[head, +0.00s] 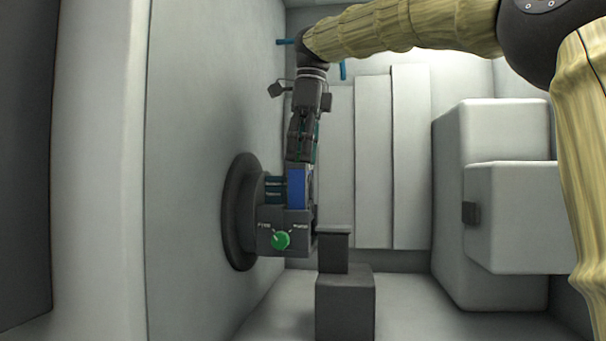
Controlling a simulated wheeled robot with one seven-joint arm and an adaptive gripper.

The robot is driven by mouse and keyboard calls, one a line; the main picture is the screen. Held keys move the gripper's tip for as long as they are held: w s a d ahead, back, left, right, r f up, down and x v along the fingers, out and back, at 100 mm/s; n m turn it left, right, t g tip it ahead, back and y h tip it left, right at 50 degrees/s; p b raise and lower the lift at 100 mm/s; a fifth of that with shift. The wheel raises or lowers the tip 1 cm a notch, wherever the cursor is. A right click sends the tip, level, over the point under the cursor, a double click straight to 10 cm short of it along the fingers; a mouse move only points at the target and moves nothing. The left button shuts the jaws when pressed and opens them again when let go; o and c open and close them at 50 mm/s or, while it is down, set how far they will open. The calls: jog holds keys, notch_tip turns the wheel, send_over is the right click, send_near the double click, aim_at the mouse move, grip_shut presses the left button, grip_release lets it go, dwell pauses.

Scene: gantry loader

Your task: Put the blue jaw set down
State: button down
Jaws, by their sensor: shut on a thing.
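My gripper (301,158) points down in the middle of the head view, below the sleeved arm. It is shut on the blue jaw set (297,188), a blue block just under the fingers. The jaw set is directly above a dark block (290,246) with a green knob (281,240) and small white lettering. I cannot tell whether the jaw set touches this block. The fingertips are small and partly lost against dark parts behind them.
A round dark flange (237,212) sits on the left wall, with teal bars (274,188) beside the jaw set. A dark stepped pedestal (345,300) stands just right of the knob block. Large pale housings (488,125) fill the right side.

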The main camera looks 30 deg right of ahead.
aim_at(302, 167)
notch_tip(302, 167, down, 4)
jog(key=shift+r+b, duration=0.15)
jog(key=shift+b, duration=0.55)
jog(key=c, duration=0.6)
grip_release()
jog(key=shift+c, duration=0.2)
jog(key=shift+r, duration=0.15)
notch_tip(302, 167, up, 12)
jog(key=d+p, duration=0.1)
jog(key=p, duration=0.4)
jog(key=shift+s+p, duration=0.4)
jog(key=shift+s, duration=0.05)
jog(key=shift+d+f, duration=0.15)
jog(key=shift+f, duration=0.05)
